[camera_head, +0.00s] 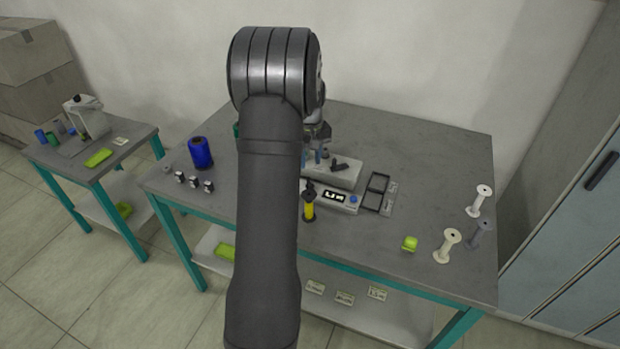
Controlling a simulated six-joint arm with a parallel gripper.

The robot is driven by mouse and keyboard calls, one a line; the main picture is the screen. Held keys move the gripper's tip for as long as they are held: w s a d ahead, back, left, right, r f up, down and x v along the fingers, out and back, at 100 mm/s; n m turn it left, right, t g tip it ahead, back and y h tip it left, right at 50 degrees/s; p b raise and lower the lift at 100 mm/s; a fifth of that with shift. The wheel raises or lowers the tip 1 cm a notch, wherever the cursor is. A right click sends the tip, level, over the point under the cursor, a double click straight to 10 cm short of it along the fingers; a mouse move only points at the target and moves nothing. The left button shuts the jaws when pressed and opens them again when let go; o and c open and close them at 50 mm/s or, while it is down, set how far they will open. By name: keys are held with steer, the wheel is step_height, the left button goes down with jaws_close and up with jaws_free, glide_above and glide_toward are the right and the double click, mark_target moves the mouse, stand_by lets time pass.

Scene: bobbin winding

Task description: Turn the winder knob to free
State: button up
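The winder (341,173) is a light grey machine in the middle of the table, partly hidden behind my arm. Its front panel has a small lit display (335,197) and a round blue knob (353,200) at the right end. A dark lever-like part (340,166) lies on its top. Which of these is the winder knob, and its setting, is too small to tell. My gripper (320,156) is over the back left of the winder, pointing down, partly hidden by my arm. Its fingers are too small to show whether they are open or touching anything.
A yellow and black tool (308,205) stands before the winder. A black-framed tray (376,192) is right of it. A blue thread spool (200,153) and small dark pieces stand left. The back right tabletop is clear.

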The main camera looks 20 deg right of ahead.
step_height(320, 180, down, 8)
steer(key=shift+f, duration=0.1)
steer(key=shift+c, duration=0.2)
jaws_close()
